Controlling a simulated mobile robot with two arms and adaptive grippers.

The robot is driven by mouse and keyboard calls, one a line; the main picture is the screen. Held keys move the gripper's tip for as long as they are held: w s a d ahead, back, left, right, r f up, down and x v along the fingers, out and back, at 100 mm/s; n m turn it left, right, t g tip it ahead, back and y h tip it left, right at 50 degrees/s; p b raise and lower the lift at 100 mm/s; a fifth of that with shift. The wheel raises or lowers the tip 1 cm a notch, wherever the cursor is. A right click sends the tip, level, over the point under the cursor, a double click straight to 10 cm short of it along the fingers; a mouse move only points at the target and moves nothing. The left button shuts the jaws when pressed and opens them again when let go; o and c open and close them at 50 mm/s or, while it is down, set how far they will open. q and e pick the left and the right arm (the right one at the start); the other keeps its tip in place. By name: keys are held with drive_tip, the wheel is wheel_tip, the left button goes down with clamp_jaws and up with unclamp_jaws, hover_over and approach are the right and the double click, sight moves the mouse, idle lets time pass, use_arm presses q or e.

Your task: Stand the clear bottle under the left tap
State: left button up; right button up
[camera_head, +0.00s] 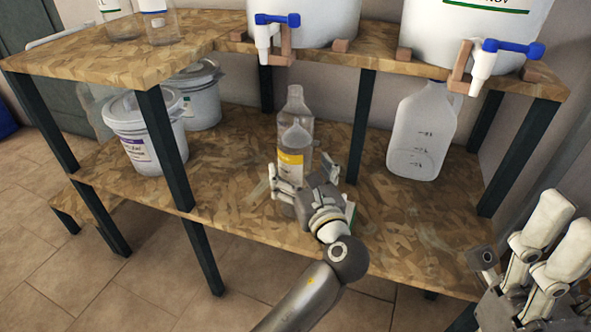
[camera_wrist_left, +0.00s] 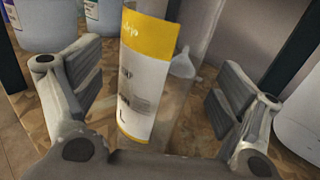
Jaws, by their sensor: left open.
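A clear bottle (camera_head: 297,103) with a yellow and white label stands upright on the lower shelf, below and slightly right of the left tap (camera_head: 268,32). A clear cone-topped shape (camera_head: 295,138) overlaps it; I cannot tell whether this is a separate thing. My left gripper (camera_head: 303,181) is open at the bottle's near side and hides its lower part. In the left wrist view the label (camera_wrist_left: 145,75) lies between the spread fingers of the left gripper (camera_wrist_left: 158,92), with a gap on both sides. My right gripper (camera_head: 550,252) is at the lower right, away from the bottle.
A translucent jug (camera_head: 423,135) stands under the right tap (camera_head: 490,62). White drums (camera_head: 300,15) stand on the upper shelf (camera_head: 120,62). Lidded tubs (camera_head: 140,130) are on the lower shelf at left. Dark posts (camera_head: 361,120) flank the bottle's space. The lower shelf's front right is mostly bare.

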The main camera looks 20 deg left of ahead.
use_arm(q)
drive_tip(key=shift+b+x, duration=0.55)
drive_tip(key=shift+x, duration=1)
drive_tip(key=c, duration=1.2)
drive_tip(key=shift+r+p, duration=0.25)
drive_tip(key=shift+p, duration=0.1)
